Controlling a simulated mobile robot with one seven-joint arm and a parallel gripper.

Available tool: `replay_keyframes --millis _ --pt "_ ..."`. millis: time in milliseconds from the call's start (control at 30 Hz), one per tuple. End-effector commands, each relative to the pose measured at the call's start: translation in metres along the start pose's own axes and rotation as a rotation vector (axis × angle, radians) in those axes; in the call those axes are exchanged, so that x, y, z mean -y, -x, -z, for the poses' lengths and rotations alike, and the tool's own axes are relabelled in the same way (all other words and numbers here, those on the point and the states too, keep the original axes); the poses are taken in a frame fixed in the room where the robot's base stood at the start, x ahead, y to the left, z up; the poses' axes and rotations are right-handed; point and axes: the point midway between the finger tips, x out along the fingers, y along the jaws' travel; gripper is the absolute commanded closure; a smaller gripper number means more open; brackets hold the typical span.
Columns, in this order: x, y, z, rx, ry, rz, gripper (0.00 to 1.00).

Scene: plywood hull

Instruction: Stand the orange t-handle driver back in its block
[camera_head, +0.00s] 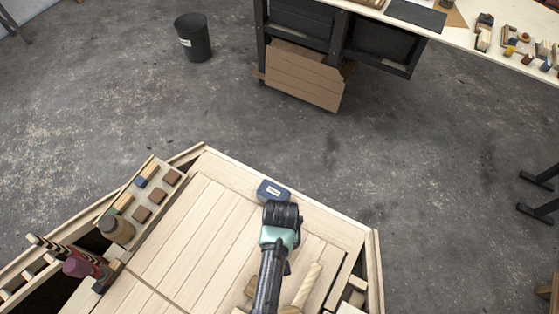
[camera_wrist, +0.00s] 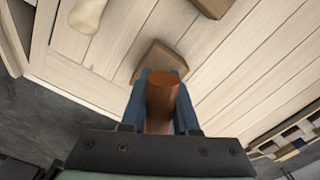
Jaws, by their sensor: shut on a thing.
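My gripper (camera_wrist: 160,92) shows in the wrist view with its blue fingers shut on an orange-brown cylinder, the handle of the orange t-handle driver (camera_wrist: 162,98). The driver's lower part is hidden by the handle and fingers. A brown wooden block (camera_wrist: 153,58) lies just past the fingertips on the plank surface; I cannot tell whether it is the driver's block or whether the driver touches it. In the head view my gripper (camera_head: 281,222) is over the right part of the plank top, and its fingers and the driver are hidden.
A pale rounded piece (camera_head: 306,285) and a brown block (camera_head: 250,287) lie nearer. A rack with small blocks (camera_head: 150,190) and a brown jar (camera_head: 117,229) line the left. Planks left of my gripper are clear.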

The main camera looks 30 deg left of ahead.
Motion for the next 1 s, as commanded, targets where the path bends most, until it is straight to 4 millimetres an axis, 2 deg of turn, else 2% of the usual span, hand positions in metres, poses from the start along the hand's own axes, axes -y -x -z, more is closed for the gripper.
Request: replay_keyframes --millis 200,233,400,767,867,1000 --pt "0.000 -0.005 0.000 -0.001 0.000 0.000 1.00" --pt "0.000 -0.004 0.000 -0.001 0.000 0.000 0.68" --pt "0.000 -0.004 0.000 0.000 0.000 0.000 0.37" --pt "0.000 -0.002 0.000 -0.001 0.000 0.000 0.36" --pt "0.000 0.007 0.001 -0.002 0.000 0.000 0.36" --pt "-0.001 0.029 0.001 -0.006 -0.001 -0.001 0.36"
